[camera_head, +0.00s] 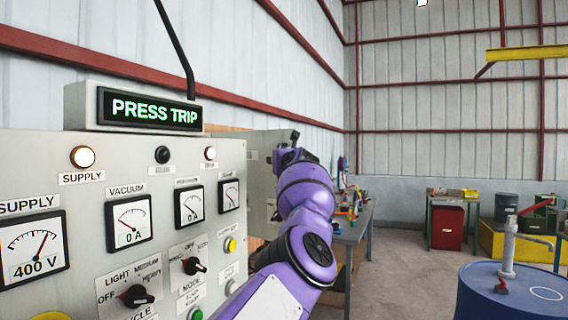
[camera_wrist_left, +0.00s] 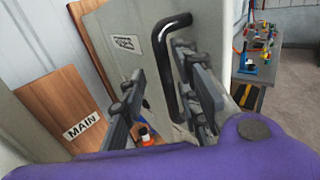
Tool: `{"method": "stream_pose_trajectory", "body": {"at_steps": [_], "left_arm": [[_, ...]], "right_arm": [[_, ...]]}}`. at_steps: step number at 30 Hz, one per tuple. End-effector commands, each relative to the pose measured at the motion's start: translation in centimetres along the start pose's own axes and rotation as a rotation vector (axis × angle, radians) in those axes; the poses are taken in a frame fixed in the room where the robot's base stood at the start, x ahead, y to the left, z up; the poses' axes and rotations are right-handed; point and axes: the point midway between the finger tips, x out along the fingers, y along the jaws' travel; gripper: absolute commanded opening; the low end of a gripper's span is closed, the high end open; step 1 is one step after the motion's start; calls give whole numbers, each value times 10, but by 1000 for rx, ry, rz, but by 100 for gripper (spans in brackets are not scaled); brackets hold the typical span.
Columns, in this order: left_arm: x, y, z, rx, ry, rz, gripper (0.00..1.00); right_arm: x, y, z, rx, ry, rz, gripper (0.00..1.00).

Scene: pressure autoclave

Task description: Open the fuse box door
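The fuse box door (camera_wrist_left: 135,75) is a pale grey panel with a small label and a black bar handle (camera_wrist_left: 183,75) in the left wrist view. My left gripper (camera_wrist_left: 158,62) is open, with one finger on each side of the handle. The right-hand finger is close to the bar; a gap shows on the other side. I cannot tell whether either finger touches it, or whether the door is fully shut. In the head view the grey fuse box (camera_head: 262,160) is partly hidden behind the control panel and my purple left arm. My right gripper is out of view.
A control panel (camera_head: 60,165) with dials, knobs and a lit "PRESS TRIP" sign (camera_head: 152,110) stands close at left. A wooden board (camera_wrist_left: 62,105) marked "MAIN" is beside the fuse box. A workbench (camera_head: 350,232) stands beyond; a blue drum (camera_head: 510,300) is at right. Open floor lies between.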

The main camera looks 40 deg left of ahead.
Motion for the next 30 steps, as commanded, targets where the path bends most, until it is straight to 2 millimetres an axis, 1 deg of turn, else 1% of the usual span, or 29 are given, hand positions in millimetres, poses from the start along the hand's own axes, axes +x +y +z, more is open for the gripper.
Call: {"method": "stream_pose_trajectory", "body": {"at_steps": [2,7,11,18,22,27,30], "left_arm": [[-7,-2,0,-4,-1,-2,29],[-24,-1,-2,-3,1,0,29],[-42,-2,-2,-4,1,-1,29],[-82,-3,-3,-2,2,-2,29],[-100,-3,-3,-2,2,-3,29],[-114,-3,-2,0,1,-3,29],[-117,-2,-2,0,2,-3,29]], "right_arm": [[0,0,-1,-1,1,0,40],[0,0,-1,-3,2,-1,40],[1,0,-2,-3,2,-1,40],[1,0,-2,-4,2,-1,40],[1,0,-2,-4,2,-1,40],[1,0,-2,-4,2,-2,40],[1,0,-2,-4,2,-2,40]]}}
